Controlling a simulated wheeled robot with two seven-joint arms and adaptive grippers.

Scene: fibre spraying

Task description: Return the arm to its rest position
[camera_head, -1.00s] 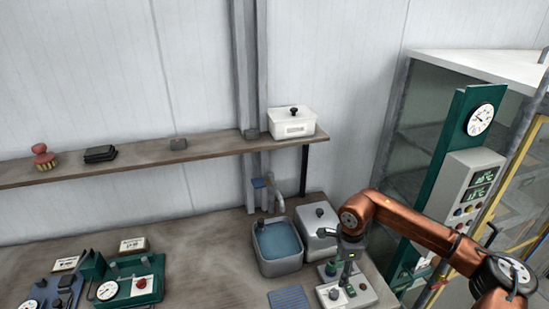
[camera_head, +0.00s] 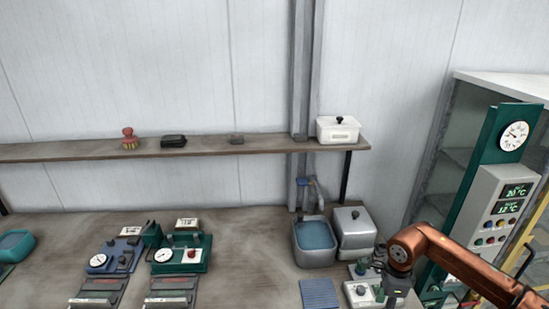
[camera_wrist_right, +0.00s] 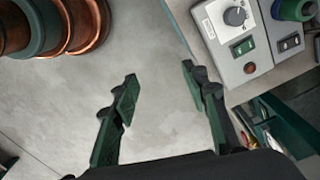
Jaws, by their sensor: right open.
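My right arm is copper-coloured and comes in from the right in the head view. Its dark wrist and gripper (camera_head: 396,288) hang down at the right end of the bench, just right of a small white control unit (camera_head: 362,293). In the right wrist view my right gripper (camera_wrist_right: 163,92) shows two green and black fingers, wide apart. Nothing is between them, only grey floor behind. The control unit, with a black knob and switches, shows at the upper right there (camera_wrist_right: 225,30). My left gripper is not in view.
A water basin (camera_head: 300,243), a lidded metal box (camera_head: 354,228) and a blue pad (camera_head: 319,294) are on the bench near the arm. A green gauge post with a display panel (camera_head: 500,212) and a glass cabinet stand at the right. A shelf (camera_head: 215,147) runs above.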

